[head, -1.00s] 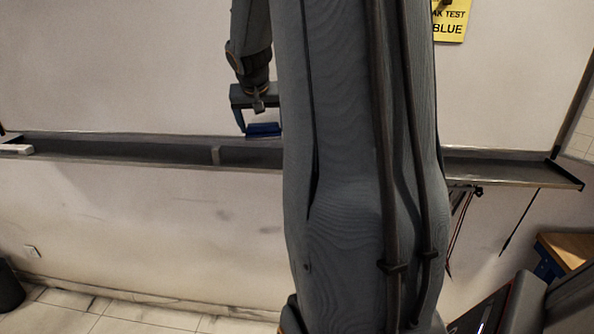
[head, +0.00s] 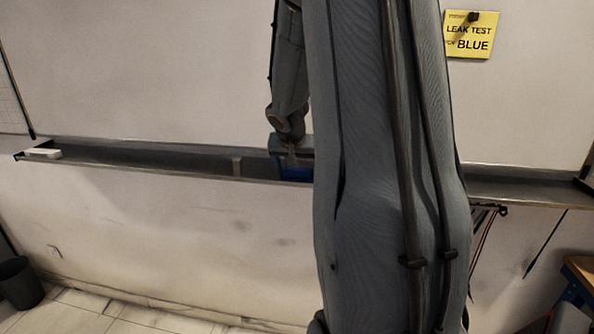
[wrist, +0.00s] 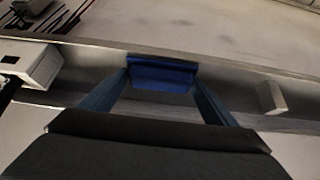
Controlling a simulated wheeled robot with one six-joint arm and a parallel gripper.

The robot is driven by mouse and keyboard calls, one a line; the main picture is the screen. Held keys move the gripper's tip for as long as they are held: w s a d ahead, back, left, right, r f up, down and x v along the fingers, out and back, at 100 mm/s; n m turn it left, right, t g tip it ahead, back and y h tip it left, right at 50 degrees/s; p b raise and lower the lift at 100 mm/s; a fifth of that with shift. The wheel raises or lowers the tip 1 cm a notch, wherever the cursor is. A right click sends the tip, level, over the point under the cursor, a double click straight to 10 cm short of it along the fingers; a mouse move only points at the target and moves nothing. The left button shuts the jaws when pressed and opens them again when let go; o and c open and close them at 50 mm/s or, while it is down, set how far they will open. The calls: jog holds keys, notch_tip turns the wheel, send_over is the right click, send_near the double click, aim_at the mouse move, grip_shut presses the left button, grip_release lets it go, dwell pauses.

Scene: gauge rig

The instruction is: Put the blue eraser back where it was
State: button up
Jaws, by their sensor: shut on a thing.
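The blue eraser (head: 297,174) is in my gripper (head: 291,164), at the long grey tray (head: 130,156) under the whiteboard. In the wrist view the eraser (wrist: 160,73) lies crosswise between my two fingertips, with the tray around it. My gripper is shut on it. In the head view my arm hides the right side of the gripper and eraser. I cannot tell whether the eraser's underside touches the tray.
A white item (head: 42,154) lies at the tray's left end. A white box (wrist: 32,66) shows in the wrist view. A yellow "LEAK TEST BLUE" note (head: 469,34) hangs on the whiteboard (head: 160,70).

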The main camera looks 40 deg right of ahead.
jog(key=o, duration=0.9)
jog(key=shift+o, duration=0.2)
jog(key=b+v, duration=0.1)
jog(key=v, duration=1.1)
jog(key=s+a+f+n+y, duration=0.1)
jog(key=s+a+f+n, duration=0.2)
jog(key=a, duration=0.6)
jog(key=s+a+f+n+g+y, duration=0.1)
jog(key=s+a+f+n+y, duration=0.1)
jog(key=s+a+f, duration=0.3)
jog(key=s+a+f+n+g+y, duration=0.1)
jog(key=s+a+f+n+y, duration=0.1)
jog(key=a+f+n, duration=0.3)
jog(key=s+a+f, duration=0.1)
jog(key=a+f, duration=0.3)
jog(key=a, duration=0.5)
jog(key=shift+s, duration=0.4)
